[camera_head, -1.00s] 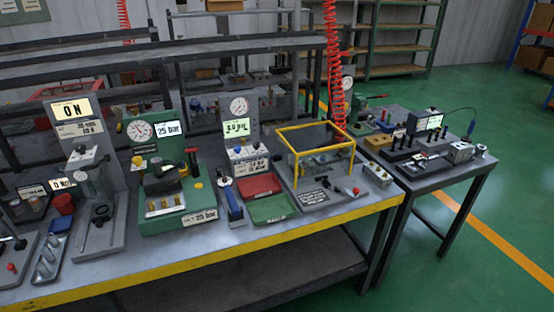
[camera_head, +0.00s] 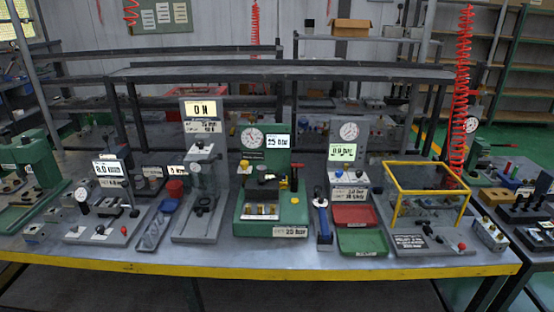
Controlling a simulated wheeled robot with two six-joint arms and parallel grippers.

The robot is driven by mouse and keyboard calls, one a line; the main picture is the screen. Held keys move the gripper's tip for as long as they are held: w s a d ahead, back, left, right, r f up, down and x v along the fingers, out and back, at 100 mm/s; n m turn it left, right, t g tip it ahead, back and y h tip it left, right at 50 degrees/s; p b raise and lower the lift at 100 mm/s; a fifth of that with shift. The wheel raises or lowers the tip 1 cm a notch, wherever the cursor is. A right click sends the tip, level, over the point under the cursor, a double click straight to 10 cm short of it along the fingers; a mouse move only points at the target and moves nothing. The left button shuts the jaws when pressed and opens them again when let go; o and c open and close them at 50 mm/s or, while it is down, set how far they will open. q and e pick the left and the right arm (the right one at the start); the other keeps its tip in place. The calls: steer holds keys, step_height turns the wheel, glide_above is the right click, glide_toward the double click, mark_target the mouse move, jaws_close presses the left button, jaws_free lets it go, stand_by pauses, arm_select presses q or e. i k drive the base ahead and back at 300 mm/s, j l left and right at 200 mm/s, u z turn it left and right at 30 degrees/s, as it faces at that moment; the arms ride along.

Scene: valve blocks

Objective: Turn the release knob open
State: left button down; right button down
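The green press station (camera_head: 272,229) stands in the middle of the bench, with a round dial gauge (camera_head: 252,138) and a "25 bar" display (camera_head: 278,142). A yellow knob (camera_head: 244,165) is at its upper left, and a yellow button (camera_head: 295,200) is on its right side. A red-topped lever (camera_head: 296,168) stands upright at its right. I cannot tell which part is the release knob, or whether it is open. A valve block with brass fittings seems to sit in the station. Neither gripper is in view.
The bench (camera_head: 262,271) has a yellow front edge. Left of the green station is a grey stand (camera_head: 198,229) with an "ON" display. To its right are a red tray (camera_head: 354,214), a green tray (camera_head: 362,242) and a yellow-framed guard (camera_head: 428,192). Another green machine (camera_head: 36,160) is at far left.

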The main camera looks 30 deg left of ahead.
mark_target(244, 164)
steer(key=u, duration=1.25)
